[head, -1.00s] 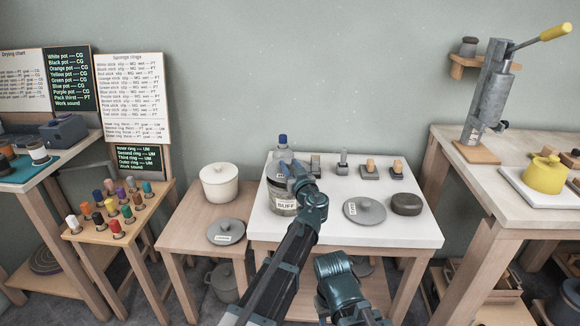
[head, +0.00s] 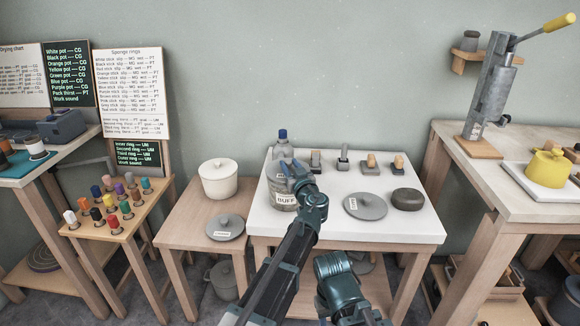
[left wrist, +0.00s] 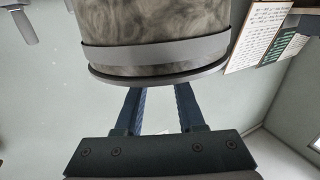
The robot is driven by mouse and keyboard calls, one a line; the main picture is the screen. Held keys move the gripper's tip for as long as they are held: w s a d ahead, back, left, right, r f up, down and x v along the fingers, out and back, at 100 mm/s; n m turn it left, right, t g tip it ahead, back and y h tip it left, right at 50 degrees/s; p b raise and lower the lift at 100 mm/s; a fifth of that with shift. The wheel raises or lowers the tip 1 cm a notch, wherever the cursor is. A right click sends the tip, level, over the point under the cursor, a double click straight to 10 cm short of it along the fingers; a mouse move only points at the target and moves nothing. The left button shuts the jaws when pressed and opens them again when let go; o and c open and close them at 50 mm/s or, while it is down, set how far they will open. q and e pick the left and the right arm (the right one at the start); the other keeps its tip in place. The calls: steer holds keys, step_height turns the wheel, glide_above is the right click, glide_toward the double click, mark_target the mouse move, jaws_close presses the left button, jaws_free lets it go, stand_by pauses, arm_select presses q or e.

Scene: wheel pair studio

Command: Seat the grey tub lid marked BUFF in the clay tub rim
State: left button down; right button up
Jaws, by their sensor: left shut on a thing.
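The clay tub (head: 280,194) stands at the left of the white table, with marbled grey contents and a label reading BUFF. It also shows close up in the left wrist view (left wrist: 150,22), with a grey band around it. My left gripper (head: 296,172) is at the tub's top. In the left wrist view its blue fingers (left wrist: 160,98) run behind the edge of a grey disc (left wrist: 155,79), which looks like the lid at the tub's rim. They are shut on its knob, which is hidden. I cannot tell whether the disc sits fully in the rim.
Another grey lid (head: 366,206) and a dark round block (head: 407,199) lie at the right of the white table (head: 395,234). A labelled grey lid (head: 225,226) and a cream pot (head: 218,180) occupy the wooden table.

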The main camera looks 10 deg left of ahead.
arm_select(q)
steer(key=shift+c, duration=2.2)
jaws_free()
steer(key=shift+s, duration=0.15)
